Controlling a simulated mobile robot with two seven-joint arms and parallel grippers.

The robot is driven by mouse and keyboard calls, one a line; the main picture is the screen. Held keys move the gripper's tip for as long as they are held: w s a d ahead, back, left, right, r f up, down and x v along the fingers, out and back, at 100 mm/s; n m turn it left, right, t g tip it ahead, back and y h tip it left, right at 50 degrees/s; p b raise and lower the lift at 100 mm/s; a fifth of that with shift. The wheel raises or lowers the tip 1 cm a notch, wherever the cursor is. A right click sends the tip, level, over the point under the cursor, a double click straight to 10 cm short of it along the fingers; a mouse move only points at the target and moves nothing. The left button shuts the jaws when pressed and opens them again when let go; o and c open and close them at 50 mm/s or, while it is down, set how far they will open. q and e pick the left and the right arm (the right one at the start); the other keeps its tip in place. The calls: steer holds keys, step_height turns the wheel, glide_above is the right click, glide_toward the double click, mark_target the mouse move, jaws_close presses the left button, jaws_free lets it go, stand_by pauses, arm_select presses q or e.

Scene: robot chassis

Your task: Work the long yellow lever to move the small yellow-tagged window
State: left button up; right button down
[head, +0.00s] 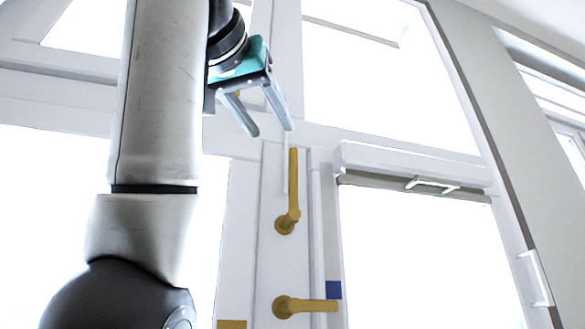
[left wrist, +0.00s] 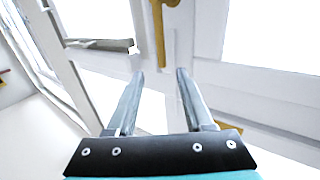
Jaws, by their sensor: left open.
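The long yellow lever (head: 293,185) points straight up from its round pivot on the white window frame. It also shows at the top of the left wrist view (left wrist: 158,35), its free end beyond and between my fingertips. My left gripper (head: 272,131) is open and empty, just above the lever's free end in the head view; contact does not show. Its two fingers also show in the left wrist view (left wrist: 160,75). A yellow tag (head: 232,324) is at the lower edge of the head view, beside the left pane. I cannot tell which window is the small yellow-tagged one.
A second yellow handle (head: 308,305) lies level below the lever, with a blue tag (head: 333,290) at its end. A white blind box (head: 415,165) with a small handle spans the right pane's top. My left arm covers much of the left side.

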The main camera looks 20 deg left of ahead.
mark_target(292, 165)
arm_select(q)
steer(key=w+p, duration=0.5)
steer(key=w, duration=0.8)
steer(key=shift+w+a, duration=0.1)
steer(key=shift+w, duration=0.45)
steer(key=shift+f, duration=0.1)
arm_select(e)
steer(key=r, duration=0.3)
steer(key=s+r, duration=0.1)
steer(key=r, duration=0.1)
steer(key=shift+d+r, duration=0.3)
steer(key=shift+a, duration=0.1)
arm_select(q)
steer(key=shift+c, duration=1.4)
jaws_close()
arm_select(e)
steer(key=shift+s, duration=0.2)
